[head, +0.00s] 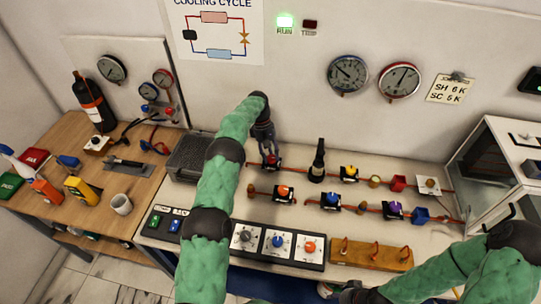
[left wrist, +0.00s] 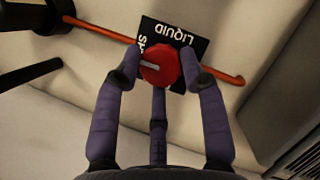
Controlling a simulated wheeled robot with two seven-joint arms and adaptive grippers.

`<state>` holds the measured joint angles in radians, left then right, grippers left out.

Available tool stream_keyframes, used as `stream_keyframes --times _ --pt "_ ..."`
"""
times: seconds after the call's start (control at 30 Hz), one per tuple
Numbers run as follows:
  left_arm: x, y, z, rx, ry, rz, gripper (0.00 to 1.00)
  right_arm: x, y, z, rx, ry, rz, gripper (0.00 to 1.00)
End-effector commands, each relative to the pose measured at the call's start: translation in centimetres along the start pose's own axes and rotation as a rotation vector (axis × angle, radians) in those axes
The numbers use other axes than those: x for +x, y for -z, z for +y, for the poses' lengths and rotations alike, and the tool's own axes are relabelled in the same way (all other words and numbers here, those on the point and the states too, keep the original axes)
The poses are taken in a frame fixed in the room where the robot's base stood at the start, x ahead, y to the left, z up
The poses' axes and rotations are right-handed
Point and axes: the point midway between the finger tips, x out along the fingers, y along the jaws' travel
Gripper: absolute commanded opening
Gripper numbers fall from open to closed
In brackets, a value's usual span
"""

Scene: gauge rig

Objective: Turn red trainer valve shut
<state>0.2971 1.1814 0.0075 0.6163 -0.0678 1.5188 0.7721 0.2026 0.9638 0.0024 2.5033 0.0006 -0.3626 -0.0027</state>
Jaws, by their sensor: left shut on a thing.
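The red valve knob (head: 271,161) sits on the back pipe line of the bench in the head view. The left wrist view shows it as a round red knob (left wrist: 160,67) with a pale pointer bar, lying roughly along the orange pipe. It is on a black plate (left wrist: 193,44) reading "LIQUID"; other lettering is partly covered. My left gripper (head: 268,150) comes down on the knob from above, its purple fingers (left wrist: 158,70) shut around it. My right arm enters at lower right; its gripper is not visible.
A black upright bottle-shaped part (head: 318,162) stands right of the knob. An orange-knobbed valve (head: 283,193) is in front, with blue and yellow valves farther right. A grey mesh-topped box (head: 190,157) stands left. A dial panel (head: 277,243) lies at the front.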

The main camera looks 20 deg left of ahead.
Motion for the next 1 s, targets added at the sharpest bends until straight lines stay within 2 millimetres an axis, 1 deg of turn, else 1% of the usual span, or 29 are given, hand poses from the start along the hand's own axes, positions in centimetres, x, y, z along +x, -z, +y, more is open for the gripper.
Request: stream_keyframes --times 0.03,0.3,0.33,0.37,0.4,0.77,0.87,1.0 --pt "0.7 -0.6 0.0 0.005 0.014 -0.02 0.09 0.0 0.0 0.0 0.0 0.0 0.0 0.4" --pt "0.8 -0.6 -0.1 0.005 0.016 -0.022 0.09 0.0 0.0 0.0 0.0 0.0 0.0 0.4" --pt "0.8 -0.6 -0.1 0.005 0.016 -0.022 0.5 0.0 0.0 0.0 0.0 0.0 0.0 0.4" --pt "0.8 -0.6 -0.1 0.004 0.016 -0.022 0.58 0.0 0.0 0.0 0.0 0.0 0.0 0.4" --pt "0.8 -0.5 -0.1 0.004 0.015 -0.02 0.62 0.0 0.0 0.0 0.0 0.0 0.0 0.4" --pt "0.0 -0.3 -0.1 0.001 0.007 -0.008 0.62 0.0 0.0 0.0 0.0 0.0 0.0 0.4" --pt "-0.9 -0.7 0.0 0.002 0.005 -0.006 0.62 0.0 0.0 0.0 0.0 0.0 0.0 0.4" --pt "-3.1 -1.6 0.1 0.003 0.005 -0.006 0.62 0.0 0.0 0.0 0.0 0.0 0.0 0.4"
